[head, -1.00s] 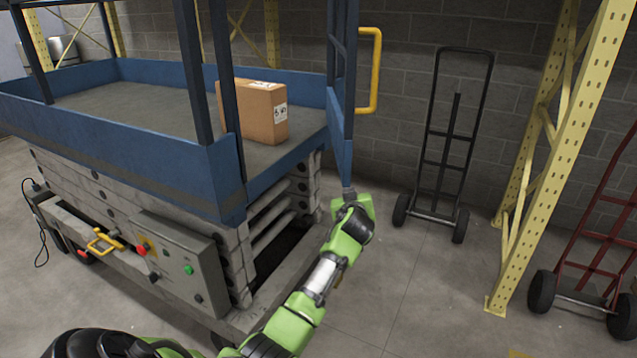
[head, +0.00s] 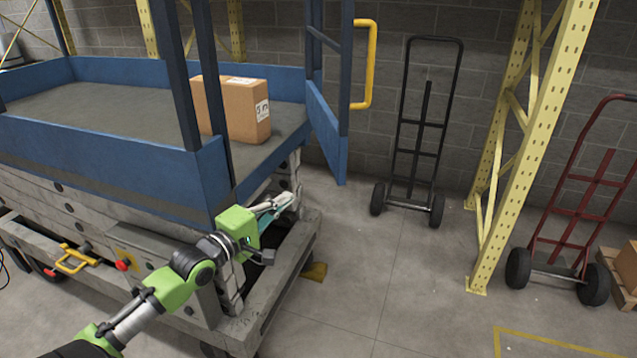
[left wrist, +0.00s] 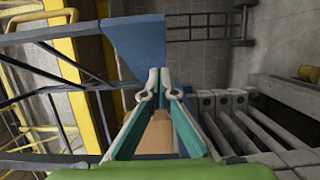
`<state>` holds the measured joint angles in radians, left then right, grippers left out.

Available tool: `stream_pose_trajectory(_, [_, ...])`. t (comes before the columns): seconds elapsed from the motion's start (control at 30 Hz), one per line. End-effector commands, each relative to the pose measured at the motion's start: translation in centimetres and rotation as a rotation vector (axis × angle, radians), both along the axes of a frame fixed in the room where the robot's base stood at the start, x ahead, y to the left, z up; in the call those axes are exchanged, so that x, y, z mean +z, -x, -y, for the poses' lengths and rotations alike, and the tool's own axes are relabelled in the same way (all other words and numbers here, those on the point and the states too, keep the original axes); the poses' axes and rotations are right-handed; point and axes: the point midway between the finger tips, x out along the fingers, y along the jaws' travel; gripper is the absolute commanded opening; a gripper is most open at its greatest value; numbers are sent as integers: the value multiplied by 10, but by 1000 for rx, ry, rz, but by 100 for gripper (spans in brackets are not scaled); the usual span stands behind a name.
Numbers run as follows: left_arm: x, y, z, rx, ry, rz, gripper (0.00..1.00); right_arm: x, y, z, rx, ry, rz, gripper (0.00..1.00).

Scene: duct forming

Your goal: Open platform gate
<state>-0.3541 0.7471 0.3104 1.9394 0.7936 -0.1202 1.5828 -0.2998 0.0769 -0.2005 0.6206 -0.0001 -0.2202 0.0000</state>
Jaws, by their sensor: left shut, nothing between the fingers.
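The blue platform gate (head: 326,120) stands swung outward at the right end of the lift platform (head: 75,142), leaving that end open. A yellow handle (head: 372,65) sticks out from the gate's outer post. My left gripper (head: 288,198) is shut and empty, in front of the platform's open end and below deck level, apart from the gate. In the left wrist view its two teal fingers (left wrist: 165,88) meet at the tips, with the blue gate panel (left wrist: 139,45) beyond them. My right gripper is not in view.
A cardboard box (head: 235,108) sits on the deck near the open end. A black hand truck (head: 418,135) stands against the wall, right of the gate. A yellow rack post (head: 535,130) and a red hand truck (head: 580,205) stand farther right. Floor between is clear.

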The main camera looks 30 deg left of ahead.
Motion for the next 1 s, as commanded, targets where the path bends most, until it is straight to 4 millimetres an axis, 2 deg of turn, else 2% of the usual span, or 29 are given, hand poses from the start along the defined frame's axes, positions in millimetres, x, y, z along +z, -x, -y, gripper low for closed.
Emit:
stream_pose_trajectory(0.2, [3,-34,0,2,-4,2,0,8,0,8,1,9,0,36])
stream_pose_trajectory(0.57, [3,-90,2,2,-5,1,0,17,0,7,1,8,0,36])
stream_pose_trajectory(0.6, [5,-94,10,1,0,2,0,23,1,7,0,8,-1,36])
stream_pose_trajectory(0.8, [2,-110,27,2,-2,-1,0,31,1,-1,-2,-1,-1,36])
stream_pose_trajectory(1.0, [0,-114,32,1,-5,-2,0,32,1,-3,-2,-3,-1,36])
